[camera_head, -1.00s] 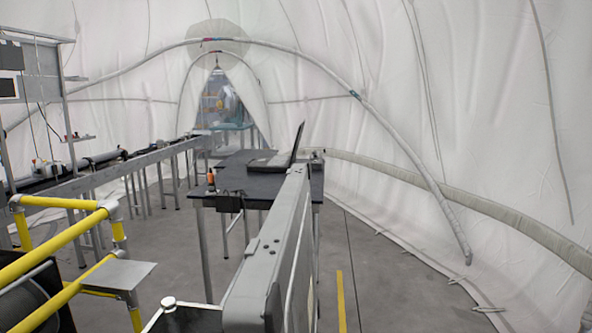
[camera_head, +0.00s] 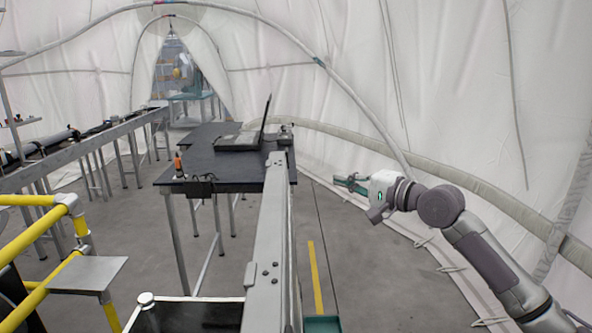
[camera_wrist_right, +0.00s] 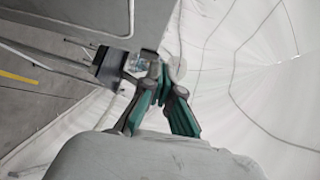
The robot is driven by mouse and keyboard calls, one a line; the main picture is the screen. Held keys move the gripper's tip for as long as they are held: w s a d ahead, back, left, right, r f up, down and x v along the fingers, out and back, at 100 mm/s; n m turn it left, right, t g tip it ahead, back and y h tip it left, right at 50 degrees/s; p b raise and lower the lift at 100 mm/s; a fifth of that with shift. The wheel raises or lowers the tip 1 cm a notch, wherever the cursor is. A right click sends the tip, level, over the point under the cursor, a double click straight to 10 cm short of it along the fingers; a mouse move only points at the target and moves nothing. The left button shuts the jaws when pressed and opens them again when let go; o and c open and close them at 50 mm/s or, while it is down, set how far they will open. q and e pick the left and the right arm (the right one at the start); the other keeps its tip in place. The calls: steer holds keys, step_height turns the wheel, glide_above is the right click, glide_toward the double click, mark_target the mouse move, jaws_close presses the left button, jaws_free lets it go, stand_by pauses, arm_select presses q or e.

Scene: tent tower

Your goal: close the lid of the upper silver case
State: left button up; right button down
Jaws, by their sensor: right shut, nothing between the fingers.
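The silver case shows at the bottom of the head view, with a dark interior (camera_head: 190,316) and a rounded corner. What looks like its raised lid (camera_head: 265,255) stands upright beside it, seen almost edge-on as a long grey strip with rivets. My right gripper (camera_head: 345,182) is to the right of the lid, clearly apart from it in the picture, pointing left. It is shut and empty; its green-padded fingers also show in the wrist view (camera_wrist_right: 165,108). My left gripper is out of view. Most of the case is cut off below.
A dark table (camera_head: 225,165) with an open laptop (camera_head: 245,135) stands beyond the lid. Yellow railing (camera_head: 45,235) is at the left. Floor with a yellow line (camera_head: 315,278) lies right of the lid. A teal piece (camera_head: 322,324) at the bottom is unclear.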

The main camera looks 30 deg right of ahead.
steer(key=a+p+x, duration=0.2)
steer(key=p+x, duration=0.5)
steer(key=x, duration=0.4)
steer(key=shift+a, duration=0.35)
steer(key=shift+f, duration=0.15)
